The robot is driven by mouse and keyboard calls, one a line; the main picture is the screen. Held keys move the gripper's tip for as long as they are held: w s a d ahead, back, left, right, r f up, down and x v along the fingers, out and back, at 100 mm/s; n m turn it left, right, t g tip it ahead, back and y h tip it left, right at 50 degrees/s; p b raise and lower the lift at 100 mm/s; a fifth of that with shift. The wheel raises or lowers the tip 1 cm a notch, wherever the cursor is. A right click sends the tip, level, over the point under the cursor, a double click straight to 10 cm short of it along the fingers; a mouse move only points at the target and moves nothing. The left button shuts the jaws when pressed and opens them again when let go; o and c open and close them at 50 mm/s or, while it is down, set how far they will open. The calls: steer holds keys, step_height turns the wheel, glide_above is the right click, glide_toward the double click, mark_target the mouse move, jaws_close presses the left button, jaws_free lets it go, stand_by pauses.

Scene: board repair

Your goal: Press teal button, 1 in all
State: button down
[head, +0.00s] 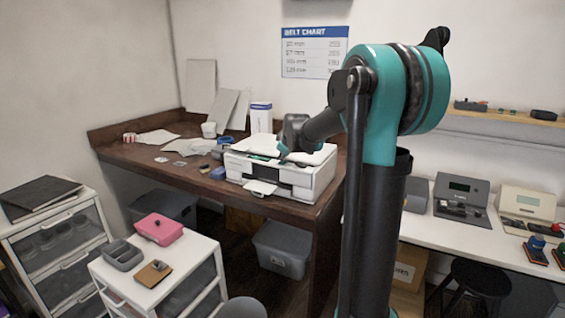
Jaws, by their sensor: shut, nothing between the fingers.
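A white printer (312,180) with a dark front band stands on the brown wooden desk, its small front tray out. A small teal-green patch (259,157) shows on its top front edge, left of my gripper. It is too small to tell whether this is the teal button. My gripper (283,153) is shut and empty, pointing down at the top front of the printer. I cannot tell whether its tip touches the printer, and it may hide part of the panel.
The desk (135,160) holds papers, a white cup (209,130) and a white-blue box (261,118) left of and behind the printer. A white drawer unit with a pink box (159,229) stands in front. Devices line a white bench at right.

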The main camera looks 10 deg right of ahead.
steer(key=shift+r, duration=0.1)
stand_by(0.3)
steer(key=shift+r, duration=3.25)
steer(key=s+d+f+m+g, duration=0.1)
steer(key=s+f+m, duration=0.2)
steer(key=s+f, duration=0.6)
steer(key=s+d+f+m+g, duration=0.1)
steer(key=s+f, duration=0.8)
steer(key=s, duration=0.9)
steer(key=s+d+f+m+g+h, duration=0.1)
steer(key=s+d+f+m+g, duration=0.1)
steer(key=s+f+m, duration=0.4)
steer(key=s+f+g, duration=0.1)
steer(key=s+f, duration=0.3)
steer(key=s, duration=0.4)
